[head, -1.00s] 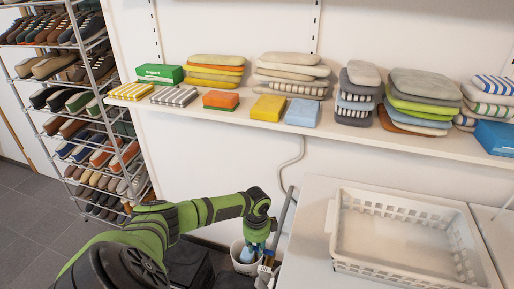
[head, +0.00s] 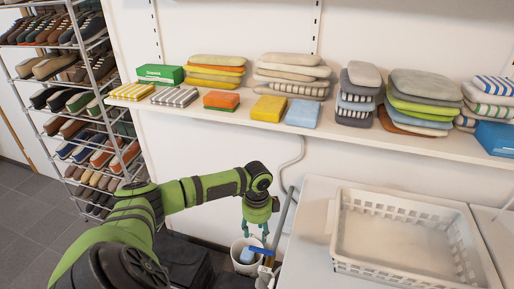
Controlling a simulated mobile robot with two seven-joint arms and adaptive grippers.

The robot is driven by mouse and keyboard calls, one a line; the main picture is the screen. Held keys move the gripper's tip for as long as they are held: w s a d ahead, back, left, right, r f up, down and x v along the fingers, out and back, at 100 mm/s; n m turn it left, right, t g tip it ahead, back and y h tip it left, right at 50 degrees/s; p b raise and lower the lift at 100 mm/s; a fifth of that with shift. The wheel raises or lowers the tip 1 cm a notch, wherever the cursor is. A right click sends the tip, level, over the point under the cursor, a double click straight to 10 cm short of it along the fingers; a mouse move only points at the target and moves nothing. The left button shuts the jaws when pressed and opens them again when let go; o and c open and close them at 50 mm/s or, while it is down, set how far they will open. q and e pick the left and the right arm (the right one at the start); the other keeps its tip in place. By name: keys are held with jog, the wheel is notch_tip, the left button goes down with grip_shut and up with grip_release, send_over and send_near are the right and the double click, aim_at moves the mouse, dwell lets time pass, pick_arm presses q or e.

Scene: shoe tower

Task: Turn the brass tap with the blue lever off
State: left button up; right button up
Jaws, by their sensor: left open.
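My left gripper (head: 254,234) hangs with its teal fingers pointing down and spread apart, empty. Just below the fingertips, a small blue bar, which looks like the tap's blue lever (head: 262,250), lies roughly crosswise. The brass tap (head: 268,261) seems to be under it, beside the washing-area cabinet; it is small and partly hidden, so I cannot tell the lever's exact angle. The fingers look apart from the lever, though the depth gap is hard to judge. My right gripper is out of view.
A white bucket (head: 240,262) with a blue item in it stands behind and below the lever. A grey pipe (head: 284,222) rises close to the gripper's right. A white basket (head: 400,240) sits on the white top at right. A shelf (head: 350,140) carries folded stacks above.

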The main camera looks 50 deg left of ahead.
pick_arm(q)
jog(key=shift+r, duration=1.5)
